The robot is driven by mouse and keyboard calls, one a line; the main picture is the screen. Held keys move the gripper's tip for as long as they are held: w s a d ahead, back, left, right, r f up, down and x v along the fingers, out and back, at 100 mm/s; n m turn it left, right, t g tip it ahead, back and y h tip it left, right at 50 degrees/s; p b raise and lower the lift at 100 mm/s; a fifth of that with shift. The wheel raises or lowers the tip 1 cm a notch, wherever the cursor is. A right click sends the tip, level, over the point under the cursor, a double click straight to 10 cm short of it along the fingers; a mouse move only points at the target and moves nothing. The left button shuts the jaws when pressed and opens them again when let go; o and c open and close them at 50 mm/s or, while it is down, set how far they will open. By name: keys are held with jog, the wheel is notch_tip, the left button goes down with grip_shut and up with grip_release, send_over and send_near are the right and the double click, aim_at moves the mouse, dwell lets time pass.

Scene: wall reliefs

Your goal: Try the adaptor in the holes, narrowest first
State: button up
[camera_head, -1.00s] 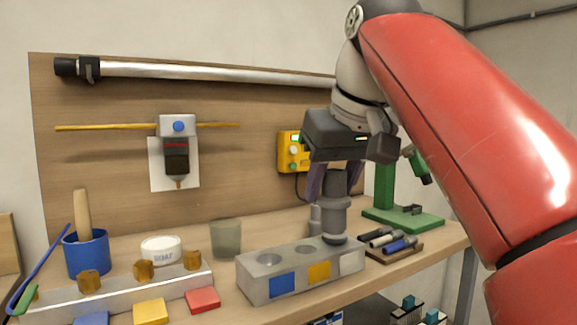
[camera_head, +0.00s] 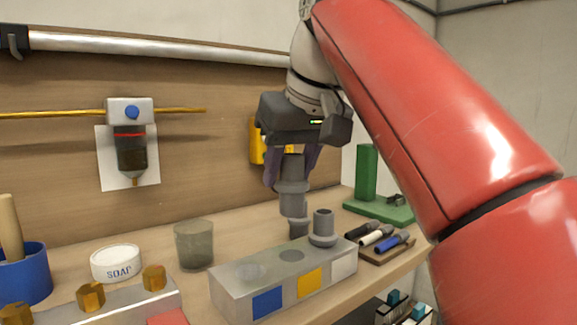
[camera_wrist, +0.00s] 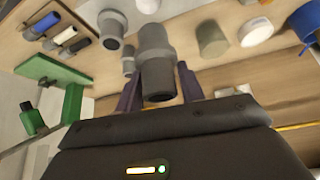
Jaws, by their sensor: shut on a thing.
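My gripper (camera_head: 292,172) is shut on a grey stepped adaptor (camera_head: 292,199), held upright above the back of the metal block; it also shows in the wrist view (camera_wrist: 155,50). The grey block (camera_head: 236,298) has blue, yellow and white squares on its front, with holes in its top. The holes above the blue and yellow squares look empty. A second grey flanged piece (camera_head: 322,226) stands on the block above the white square, covering any hole there. A smaller grey piece (camera_head: 298,228) shows behind the block, below the held adaptor. The held adaptor appears clear of the block.
A clouded cup (camera_head: 194,246) and soap tub (camera_head: 116,263) stand left of the block. A tray of markers (camera_head: 388,250) and a green stand (camera_head: 366,177) are on the right. A rail with amber knobs (camera_head: 154,277) lies front left. A wooden board stands behind.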

aim_at(298, 205)
jog(key=shift+f+b, duration=2.05)
jog(key=shift+f, duration=0.6)
jog(key=shift+p, duration=0.6)
jog(key=shift+f+b, duration=1.6)
jog(key=shift+f, duration=0.45)
jog(key=shift+c, duration=0.2)
jog(key=o, duration=1.1)
jog(key=shift+c, duration=0.2)
jog(key=p+v, duration=0.3)
jog(key=v, duration=0.5)
jog(key=shift+a, duration=0.1)
